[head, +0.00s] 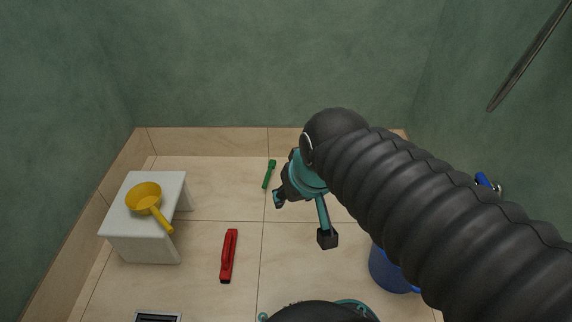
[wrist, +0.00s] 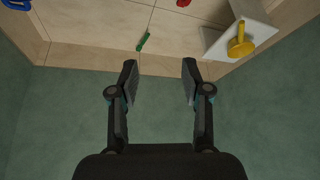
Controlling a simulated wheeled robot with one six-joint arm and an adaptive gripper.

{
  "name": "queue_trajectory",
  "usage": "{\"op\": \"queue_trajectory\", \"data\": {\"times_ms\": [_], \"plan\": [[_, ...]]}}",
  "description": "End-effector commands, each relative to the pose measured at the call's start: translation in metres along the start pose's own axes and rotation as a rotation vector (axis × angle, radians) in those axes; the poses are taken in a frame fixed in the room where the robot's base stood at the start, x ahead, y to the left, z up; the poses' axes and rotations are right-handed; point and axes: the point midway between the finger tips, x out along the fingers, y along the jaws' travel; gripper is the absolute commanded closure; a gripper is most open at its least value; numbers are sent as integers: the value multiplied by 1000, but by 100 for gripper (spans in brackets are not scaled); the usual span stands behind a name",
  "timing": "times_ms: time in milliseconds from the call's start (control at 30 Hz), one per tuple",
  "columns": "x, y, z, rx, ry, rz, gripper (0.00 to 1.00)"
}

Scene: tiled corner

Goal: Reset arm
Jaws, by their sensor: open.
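My gripper (head: 302,219) hangs over the tiled floor in the head view, in front of my dark ribbed arm. In the wrist view my gripper (wrist: 160,80) has its two fingers spread apart with nothing between them. Past the fingertips there is green wall and, higher up, tiled floor. My arm hides much of the right side of the head view.
A white stool (head: 148,248) bears a yellow scoop (head: 144,197). A red tool (head: 229,256) and a green tool (head: 268,174) lie on the floor. A blue bucket (head: 388,272) is partly hidden behind my arm. A floor drain (head: 158,317) shows at the bottom edge.

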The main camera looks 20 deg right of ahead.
Motion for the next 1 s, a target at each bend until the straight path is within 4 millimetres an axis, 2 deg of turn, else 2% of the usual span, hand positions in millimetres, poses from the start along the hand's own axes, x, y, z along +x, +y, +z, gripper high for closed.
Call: {"op": "queue_trajectory", "data": {"times_ms": [100, 200, 633, 767, 800, 900, 1000], "plan": [[-12, 7, 15, -9, 23, 22, 52], [-16, 7, 21, -14, 31, 32, 52], [-22, 8, 20, -15, 32, 36, 52], [-41, 7, 11, -15, 32, 35, 52], [-55, 7, 4, -15, 30, 35, 52], [-77, 6, -7, -15, 32, 35, 52], [-87, 5, -12, -15, 32, 35, 52]]}}
